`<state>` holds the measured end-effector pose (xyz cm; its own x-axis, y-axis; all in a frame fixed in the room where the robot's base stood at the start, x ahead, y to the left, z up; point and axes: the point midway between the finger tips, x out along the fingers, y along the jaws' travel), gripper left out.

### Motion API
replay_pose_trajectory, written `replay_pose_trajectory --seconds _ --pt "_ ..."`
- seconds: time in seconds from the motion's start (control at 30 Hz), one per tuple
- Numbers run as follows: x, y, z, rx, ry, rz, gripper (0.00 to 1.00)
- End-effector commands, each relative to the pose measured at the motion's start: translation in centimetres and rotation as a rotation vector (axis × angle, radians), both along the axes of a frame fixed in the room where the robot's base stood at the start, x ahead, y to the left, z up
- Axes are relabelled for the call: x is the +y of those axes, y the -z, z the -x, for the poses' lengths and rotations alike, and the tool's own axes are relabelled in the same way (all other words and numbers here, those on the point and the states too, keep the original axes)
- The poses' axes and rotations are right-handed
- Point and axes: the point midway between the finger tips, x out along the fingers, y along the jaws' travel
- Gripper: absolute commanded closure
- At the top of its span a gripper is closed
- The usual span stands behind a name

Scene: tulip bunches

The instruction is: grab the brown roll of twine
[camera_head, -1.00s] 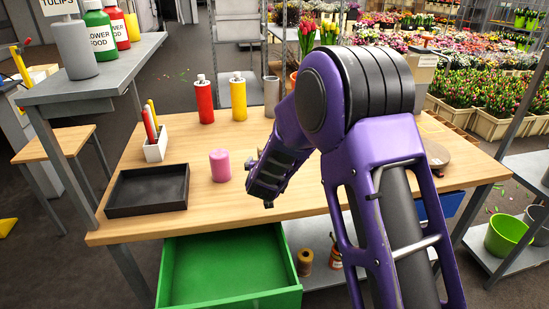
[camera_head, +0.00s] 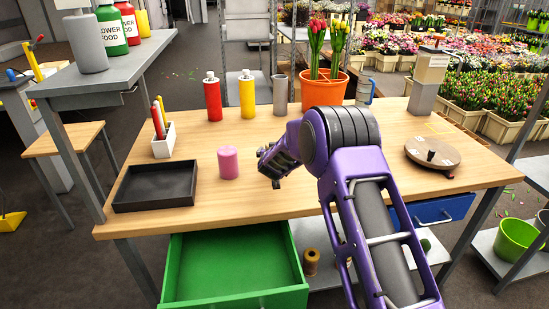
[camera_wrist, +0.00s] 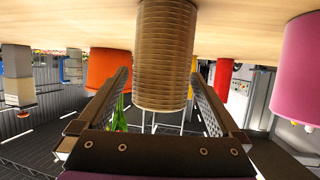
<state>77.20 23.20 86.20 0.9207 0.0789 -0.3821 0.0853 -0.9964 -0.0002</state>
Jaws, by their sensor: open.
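The brown roll of twine (camera_wrist: 165,50) is large in the wrist view, which looks upside down. It stands on the wooden table and shows between the two fingers of my gripper (camera_wrist: 162,80). The fingers are apart, one on each side of it; I cannot tell whether either touches it. In the head view my gripper (camera_head: 270,168) is low over the table, right of the pink roll (camera_head: 228,162); the roll of twine there is hidden by my arm. The pink roll also shows at the right of the wrist view (camera_wrist: 298,70).
A black tray (camera_head: 120,204) and white pen holder (camera_head: 163,147) are at left. Red (camera_head: 213,98) and yellow (camera_head: 247,97) bottles and an orange tulip pot (camera_head: 325,92) stand behind. The green drawer (camera_head: 235,272) is open. Another brown spool (camera_head: 311,262) sits on the lower shelf.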

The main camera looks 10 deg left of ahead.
Motion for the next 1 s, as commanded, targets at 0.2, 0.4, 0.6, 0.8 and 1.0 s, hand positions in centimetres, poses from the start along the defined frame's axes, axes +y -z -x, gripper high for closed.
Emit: replay_pose_trajectory --seconds 0.2,0.4,0.6,0.8,1.0 --pt "0.3 1.2 -2.6 0.000 0.000 -0.001 0.00" --pt "0.4 1.5 -3.4 0.000 -0.001 0.000 0.00" --pt "0.4 1.5 -3.4 0.000 -0.001 0.000 0.00" --pt "0.4 1.4 -3.4 0.000 -0.001 0.000 0.34" --pt "0.4 1.4 -3.4 0.000 -0.001 0.000 0.70"
